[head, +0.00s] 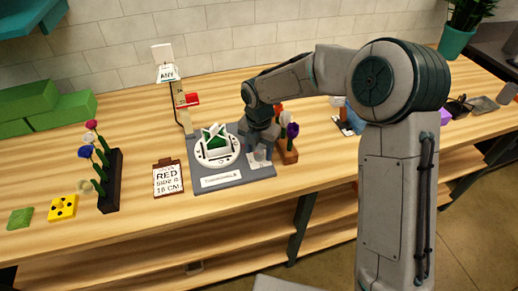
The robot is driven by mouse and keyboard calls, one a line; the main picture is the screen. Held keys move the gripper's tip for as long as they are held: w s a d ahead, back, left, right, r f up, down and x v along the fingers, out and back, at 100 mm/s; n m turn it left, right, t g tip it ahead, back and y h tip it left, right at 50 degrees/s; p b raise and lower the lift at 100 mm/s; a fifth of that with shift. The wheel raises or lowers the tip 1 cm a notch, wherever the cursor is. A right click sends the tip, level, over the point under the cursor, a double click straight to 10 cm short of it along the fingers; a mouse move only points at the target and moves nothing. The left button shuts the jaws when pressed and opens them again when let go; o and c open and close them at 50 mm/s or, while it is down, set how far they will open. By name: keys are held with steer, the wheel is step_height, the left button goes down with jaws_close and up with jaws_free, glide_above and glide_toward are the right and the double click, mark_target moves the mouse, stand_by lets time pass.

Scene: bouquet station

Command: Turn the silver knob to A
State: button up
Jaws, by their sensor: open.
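A grey base plate (235,182) lies on the wooden table and carries a round white holder (203,160) with a green and white piece standing in it. A small silver knob (260,156) appears at the right part of the base, directly below my gripper and partly covered by it. My gripper (258,148) points down over the knob, open. I cannot tell whether its fingers touch the knob. The knob's pointer and any letter A are too small or hidden to read.
A clipboard reading "RED" (168,180) lies left of the base. A brown block with flowers (287,153) stands close right of my gripper. A sign post (180,105) stands behind. A dark flower rack (110,183) and yellow block (63,207) are at left.

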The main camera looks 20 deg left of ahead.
steer(key=shift+f, duration=0.3)
steer(key=c, duration=1)
steer(key=shift+o, duration=0.2)
steer(key=shift+m, duration=0.3)
